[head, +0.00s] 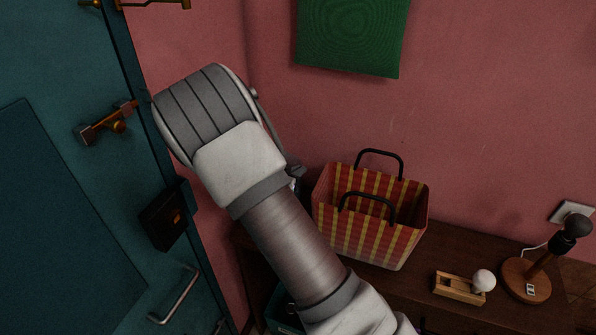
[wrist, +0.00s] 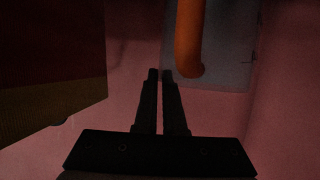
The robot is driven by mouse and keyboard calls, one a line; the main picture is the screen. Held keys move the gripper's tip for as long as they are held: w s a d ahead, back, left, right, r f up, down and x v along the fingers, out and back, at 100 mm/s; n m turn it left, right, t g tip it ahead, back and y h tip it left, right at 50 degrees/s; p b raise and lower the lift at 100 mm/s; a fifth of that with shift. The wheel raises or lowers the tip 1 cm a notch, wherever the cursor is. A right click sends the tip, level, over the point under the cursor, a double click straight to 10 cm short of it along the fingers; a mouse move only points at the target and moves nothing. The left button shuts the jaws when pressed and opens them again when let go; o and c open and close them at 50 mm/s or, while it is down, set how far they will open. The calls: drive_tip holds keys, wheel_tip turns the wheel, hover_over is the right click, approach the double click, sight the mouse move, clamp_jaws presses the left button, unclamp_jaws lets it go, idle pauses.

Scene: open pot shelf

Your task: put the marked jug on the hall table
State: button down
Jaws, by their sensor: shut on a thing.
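The hall table (head: 408,285) is a dark brown wooden top against the pink wall in the head view. In the wrist view my gripper (wrist: 160,74) has its two dark fingers close together, with only a narrow gap. An orange curved piece (wrist: 189,42), which looks like the jug's handle, is at the fingertips, slightly to their right. The rest of the jug and any mark on it cannot be made out. In the head view my own arm hides the gripper and what it holds.
A red and yellow checked bag (head: 365,225) with black handles stands on the table. To its right are a wooden block with a white bulb (head: 461,287) and a lamp with a round base (head: 524,281). A teal door (head: 60,210) is at left. Some bare tabletop shows between the bag and block.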

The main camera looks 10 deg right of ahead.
drive_tip(key=c, duration=1)
unclamp_jaws()
